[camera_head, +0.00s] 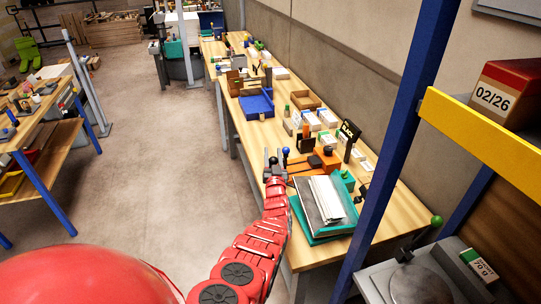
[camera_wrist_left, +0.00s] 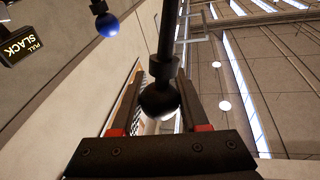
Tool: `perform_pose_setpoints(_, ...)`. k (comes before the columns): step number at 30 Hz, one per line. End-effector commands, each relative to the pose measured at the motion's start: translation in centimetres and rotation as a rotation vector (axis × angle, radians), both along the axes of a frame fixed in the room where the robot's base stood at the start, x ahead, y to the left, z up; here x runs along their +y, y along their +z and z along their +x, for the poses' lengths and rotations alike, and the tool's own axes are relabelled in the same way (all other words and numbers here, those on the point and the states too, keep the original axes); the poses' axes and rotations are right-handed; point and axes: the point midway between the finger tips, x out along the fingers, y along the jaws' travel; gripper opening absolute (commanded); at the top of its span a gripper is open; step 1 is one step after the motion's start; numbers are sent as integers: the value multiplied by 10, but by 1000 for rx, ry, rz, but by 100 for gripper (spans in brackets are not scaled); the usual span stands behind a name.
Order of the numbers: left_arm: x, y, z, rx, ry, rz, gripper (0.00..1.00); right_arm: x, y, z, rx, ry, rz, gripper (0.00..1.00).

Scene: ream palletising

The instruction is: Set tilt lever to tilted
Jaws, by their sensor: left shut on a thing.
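My left gripper (camera_head: 273,163) is at the near left edge of the long workbench, with my red arm reaching up from below. The left wrist view shows a black ball knob (camera_wrist_left: 159,100) on a dark rod between its two fingers; the gripper is shut on this lever knob. No label shows on the lever, so I cannot tell its marked position. A second lever with a blue ball (camera_head: 286,151) stands just right of the gripper; its blue ball also shows at upper left in the left wrist view (camera_wrist_left: 107,25). My right gripper is not in view.
A black sign (camera_head: 349,131) stands behind the levers; it reads "PULL SLACK" in the wrist view. A blue tray (camera_head: 257,103) is farther along the bench. A blue post (camera_head: 408,110) rises at right.

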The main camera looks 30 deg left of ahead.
Motion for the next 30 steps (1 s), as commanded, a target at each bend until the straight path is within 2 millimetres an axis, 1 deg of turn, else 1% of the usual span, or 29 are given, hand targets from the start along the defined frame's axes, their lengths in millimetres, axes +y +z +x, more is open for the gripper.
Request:
perform_pose_setpoints(2,-2,3,2,-6,-3,3,0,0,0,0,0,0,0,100)
perform_pose_setpoints(3,-2,3,2,-6,-3,3,50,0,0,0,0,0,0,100)
perform_pose_setpoints(7,-1,3,1,-5,-3,2,73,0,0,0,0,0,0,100)
perform_pose_setpoints(15,0,2,1,-3,-1,0,73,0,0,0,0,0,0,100)
perform_pose_setpoints(19,-3,2,-3,1,-1,-1,73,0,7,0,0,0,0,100)
perform_pose_setpoints(22,-10,2,-10,4,-2,-2,73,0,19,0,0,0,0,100)
perform_pose_setpoints(25,-21,1,-24,7,-5,-1,73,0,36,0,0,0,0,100)
perform_pose_setpoints(26,-21,-5,-26,4,-1,-2,73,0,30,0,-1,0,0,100)
perform_pose_setpoints(27,-22,-6,-29,1,0,1,73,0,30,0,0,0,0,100)
perform_pose_setpoints(30,-28,-9,-37,2,1,-1,73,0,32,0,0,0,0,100)
